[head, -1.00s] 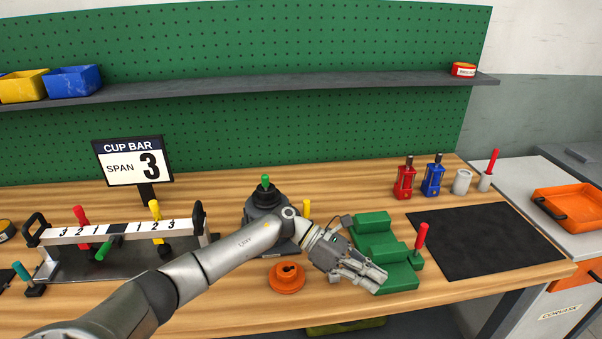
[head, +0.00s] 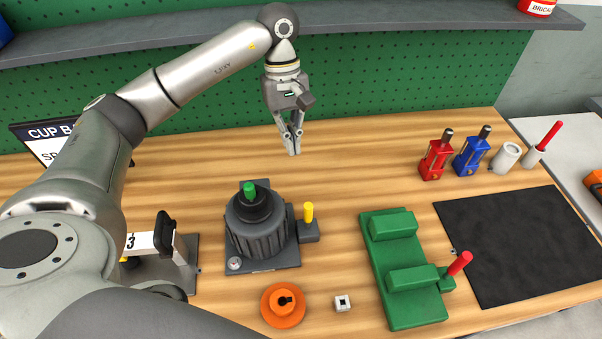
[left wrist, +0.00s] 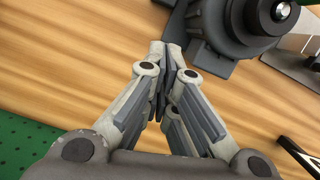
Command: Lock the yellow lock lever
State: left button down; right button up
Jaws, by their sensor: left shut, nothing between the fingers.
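The yellow lock lever (head: 309,212) stands upright on a small dark block (head: 309,232) at the right side of a round dark grey fixture (head: 262,232). The fixture has a green-tipped knob (head: 250,190) on top. My left gripper (head: 293,148) is shut and empty, pointing down above the table behind the fixture, apart from the lever. In the left wrist view its closed fingers (left wrist: 165,60) show over bare wood, with part of the fixture (left wrist: 225,25) at the top right. The lever does not show clearly there. My right gripper is not in view.
A green stepped block (head: 405,270) with a red handle (head: 460,263) stands to the right. A black mat (head: 510,245) and red and blue holders (head: 437,155) are farther right.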

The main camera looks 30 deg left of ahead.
aim_at(308, 216)
pick_arm(q)
jog(key=shift+s+d+r, duration=0.1)
jog(key=shift+s, duration=0.1)
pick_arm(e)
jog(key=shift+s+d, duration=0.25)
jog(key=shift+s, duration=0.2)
pick_arm(q)
jog(key=s+d+f+p, duration=0.4)
jog(key=f+p, duration=0.2)
jog(key=f, duration=0.3)
jog(key=shift+d+f, duration=0.35)
jog(key=shift+f, duration=0.05)
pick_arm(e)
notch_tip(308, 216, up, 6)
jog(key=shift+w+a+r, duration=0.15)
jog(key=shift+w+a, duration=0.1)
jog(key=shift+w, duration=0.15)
